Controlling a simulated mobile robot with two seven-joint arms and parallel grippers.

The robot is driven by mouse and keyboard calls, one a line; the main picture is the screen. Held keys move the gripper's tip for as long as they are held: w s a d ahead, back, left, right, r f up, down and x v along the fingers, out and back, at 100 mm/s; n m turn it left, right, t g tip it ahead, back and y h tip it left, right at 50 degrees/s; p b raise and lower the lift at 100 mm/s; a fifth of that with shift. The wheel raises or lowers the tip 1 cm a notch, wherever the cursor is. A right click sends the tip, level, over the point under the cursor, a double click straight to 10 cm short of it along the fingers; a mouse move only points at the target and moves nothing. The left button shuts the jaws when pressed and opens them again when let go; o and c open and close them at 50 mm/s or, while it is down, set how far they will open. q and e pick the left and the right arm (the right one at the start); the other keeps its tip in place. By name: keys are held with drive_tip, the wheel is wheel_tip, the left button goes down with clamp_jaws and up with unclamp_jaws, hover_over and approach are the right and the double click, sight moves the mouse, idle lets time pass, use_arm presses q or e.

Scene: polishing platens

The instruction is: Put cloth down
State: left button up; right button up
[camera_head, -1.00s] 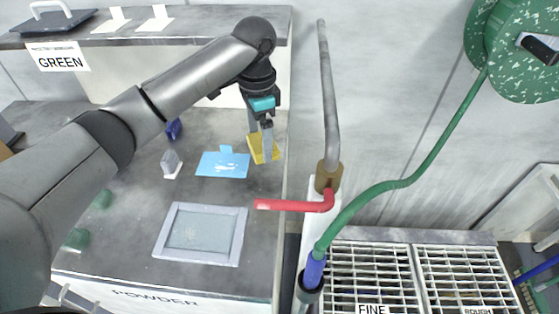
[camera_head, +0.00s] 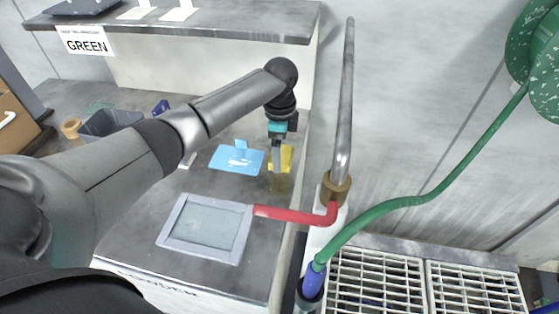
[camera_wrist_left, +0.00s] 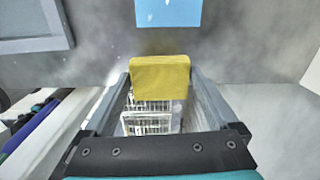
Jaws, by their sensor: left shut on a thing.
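My left gripper (camera_head: 277,168) points down over the grey counter near its right edge. It is shut on a yellow cloth (camera_head: 287,157), which looks like a small flat block. In the left wrist view the yellow cloth (camera_wrist_left: 160,77) sits between the two fingertips (camera_wrist_left: 160,90). A dull yellowish patch shows on the counter just below it in the head view. I cannot tell whether the cloth touches the counter. A light blue sheet (camera_head: 231,161) lies just left of the gripper; it also shows in the left wrist view (camera_wrist_left: 168,12). My right gripper is not in view.
A grey framed panel (camera_head: 207,229) lies on the counter in front. A red handle (camera_head: 292,215) on a brass fitting (camera_head: 334,190) reaches over the counter's right edge. A green hose (camera_head: 410,198) and white grates (camera_head: 375,285) are to the right. A grey bin (camera_head: 109,122) stands at left.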

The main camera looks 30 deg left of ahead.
use_arm(q)
wheel_tip(320, 180, down, 4)
drive_tip(key=shift+r+b, duration=0.25)
drive_tip(key=shift+b, duration=0.1)
drive_tip(key=shift+f, duration=0.1)
drive_tip(key=o, duration=1.4)
wheel_tip(320, 180, up, 11)
drive_tip(key=shift+d+r+p, duration=0.1)
drive_tip(key=shift+p, duration=1)
drive_tip(key=shift+r, duration=0.6)
